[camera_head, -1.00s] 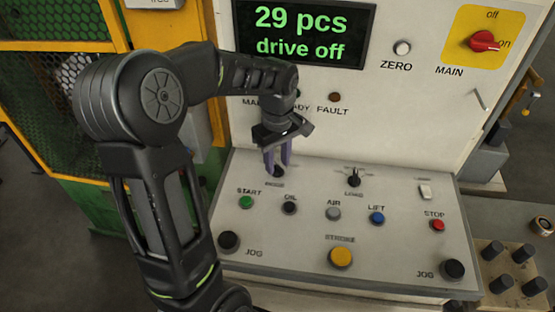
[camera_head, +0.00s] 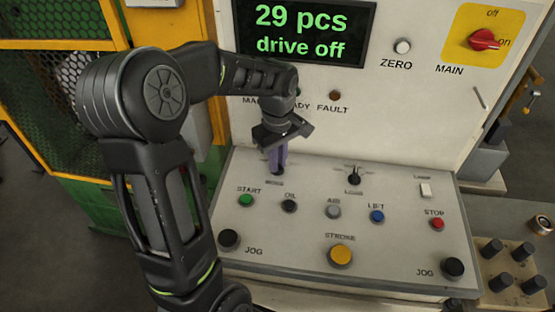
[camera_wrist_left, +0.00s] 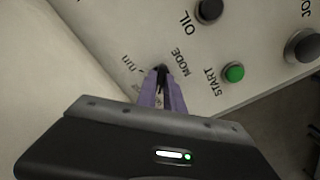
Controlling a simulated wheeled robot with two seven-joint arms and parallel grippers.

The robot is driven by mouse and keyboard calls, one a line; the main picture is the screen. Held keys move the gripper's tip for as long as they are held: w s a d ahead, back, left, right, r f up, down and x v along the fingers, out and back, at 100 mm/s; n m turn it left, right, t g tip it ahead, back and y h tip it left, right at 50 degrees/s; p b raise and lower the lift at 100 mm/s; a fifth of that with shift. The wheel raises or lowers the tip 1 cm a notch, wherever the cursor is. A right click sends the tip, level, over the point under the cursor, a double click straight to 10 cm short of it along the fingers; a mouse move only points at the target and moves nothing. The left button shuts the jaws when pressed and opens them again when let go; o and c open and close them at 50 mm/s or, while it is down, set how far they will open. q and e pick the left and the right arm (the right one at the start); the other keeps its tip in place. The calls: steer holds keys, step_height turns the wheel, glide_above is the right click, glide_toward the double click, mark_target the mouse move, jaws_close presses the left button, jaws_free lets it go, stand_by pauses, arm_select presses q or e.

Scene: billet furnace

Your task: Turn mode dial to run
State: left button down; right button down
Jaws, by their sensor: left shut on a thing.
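The mode dial (camera_head: 277,172) is a small black knob at the back left of the sloped console. My left gripper (camera_head: 279,162) reaches down from above, and its purple fingers are shut on the dial. In the left wrist view the dial (camera_wrist_left: 160,70) shows dark between the fingertips (camera_wrist_left: 162,84), beside the printed words "MODE" and "run". Another label by the dial is partly hidden by a finger. The fingers cover most of the dial, so I cannot tell exactly where it points. My right gripper is not in view.
The green START button (camera_head: 246,200) and black OIL button (camera_head: 289,206) sit just in front of the dial. A black toggle (camera_head: 354,175) stands to the right. The upright panel with its display (camera_head: 305,33) rises behind. The red main switch (camera_head: 485,41) is at upper right.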

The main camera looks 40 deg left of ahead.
arm_select(q)
steer(key=shift+m, duration=0.5)
steer(key=m+b, duration=0.1)
steer(key=m, duration=0.6)
steer(key=shift+m+b, duration=0.35)
steer(key=shift+m, duration=0.05)
steer(key=m, duration=0.4)
steer(key=shift+m, duration=0.3)
steer(key=shift+m+b, duration=0.4)
steer(key=shift+m, duration=1.9)
steer(key=c, duration=1.5)
jaws_free()
steer(key=shift+o, duration=0.2)
